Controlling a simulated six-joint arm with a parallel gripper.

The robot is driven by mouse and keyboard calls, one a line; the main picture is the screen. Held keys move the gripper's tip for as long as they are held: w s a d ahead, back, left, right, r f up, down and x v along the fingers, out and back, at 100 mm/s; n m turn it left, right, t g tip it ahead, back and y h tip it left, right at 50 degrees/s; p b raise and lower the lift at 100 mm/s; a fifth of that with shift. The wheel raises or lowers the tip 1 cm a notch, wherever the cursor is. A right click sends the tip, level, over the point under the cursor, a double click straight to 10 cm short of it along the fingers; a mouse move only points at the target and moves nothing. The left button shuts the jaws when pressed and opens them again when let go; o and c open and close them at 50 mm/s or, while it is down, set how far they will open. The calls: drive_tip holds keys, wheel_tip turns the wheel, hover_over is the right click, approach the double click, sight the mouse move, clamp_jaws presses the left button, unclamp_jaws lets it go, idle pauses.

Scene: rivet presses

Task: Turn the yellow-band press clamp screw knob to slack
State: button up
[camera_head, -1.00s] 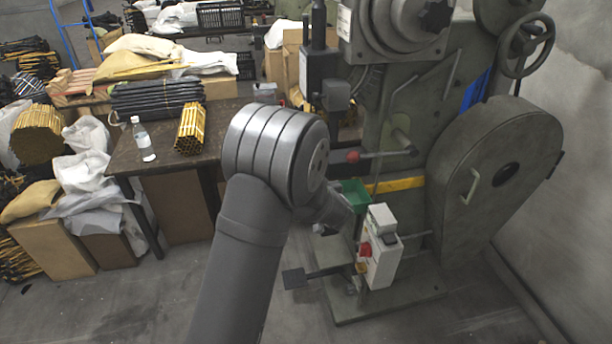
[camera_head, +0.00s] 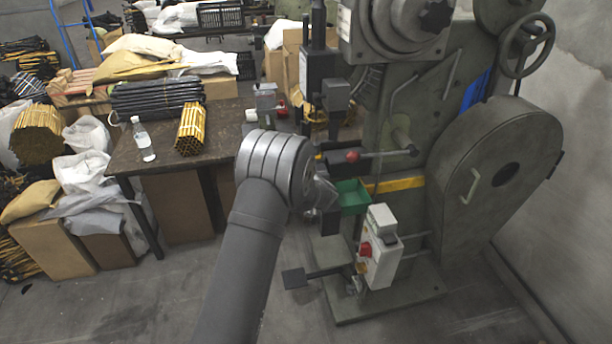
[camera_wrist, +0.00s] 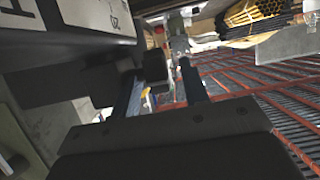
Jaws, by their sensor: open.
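The press with the yellow band (camera_head: 402,184) stands right of centre in the head view. A black star-shaped knob (camera_head: 436,16) sits high on its front, and a red-ended lever (camera_head: 365,155) juts out lower down. I cannot tell for sure which part is the clamp screw knob. My gripper is mostly hidden behind my arm in the head view, near the press's left side by the green tray (camera_head: 352,195). In the wrist view my gripper (camera_wrist: 160,82) is open, its two dark fingers apart. A dark block on a pale housing (camera_wrist: 60,25) is close on the left there.
A white control box (camera_head: 381,255) with a red button stands below the green tray. A handwheel (camera_head: 526,46) and a large guard (camera_head: 498,165) are on the right. A workbench (camera_head: 165,160) with a bottle and rod bundles is on the left. Grey floor is open in front.

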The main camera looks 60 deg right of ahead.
clamp_jaws()
drive_tip(key=shift+r+g+y, duration=0.15)
drive_tip(key=shift+g+y, duration=0.25)
drive_tip(key=shift+w+d+r+g+y, duration=0.15)
drive_tip(key=shift+d+g+y, duration=0.05)
drive_tip(key=shift+g+y, duration=0.6)
drive_tip(key=shift+w+d+g+y, duration=0.1)
drive_tip(key=shift+g+y, duration=0.7)
drive_tip(key=shift+w+d+r+g+y, duration=0.1)
drive_tip(key=shift+g+y, duration=0.5)
unclamp_jaws()
